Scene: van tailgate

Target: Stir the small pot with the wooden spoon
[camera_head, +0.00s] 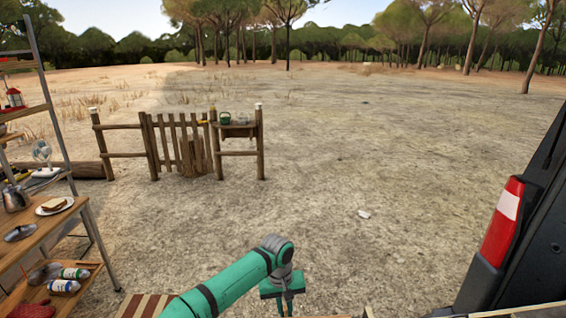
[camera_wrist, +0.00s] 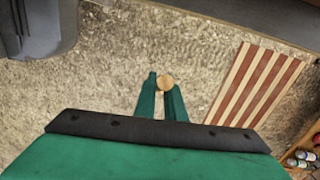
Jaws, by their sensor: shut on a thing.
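My gripper (camera_head: 284,302) is low in the middle of the head view, its fingers reaching the bottom edge. In the wrist view my gripper (camera_wrist: 165,90) is shut on a small round piece of pale wood (camera_wrist: 165,82), seen end-on between the fingertips. It looks like the end of the wooden spoon; the rest of the spoon is hidden. I cannot make out a small pot for certain in either view. A small green vessel (camera_head: 225,118) stands far off on the ledge by the wooden fence.
A brown-and-cream striped surface (camera_head: 145,305) lies left of my arm; it also shows in the wrist view (camera_wrist: 250,85). A shelf rack (camera_head: 48,228) at left holds a metal jug (camera_head: 15,197) and a plate with bread (camera_head: 54,206). The van's tail light (camera_head: 503,222) is at right. Open ground lies ahead.

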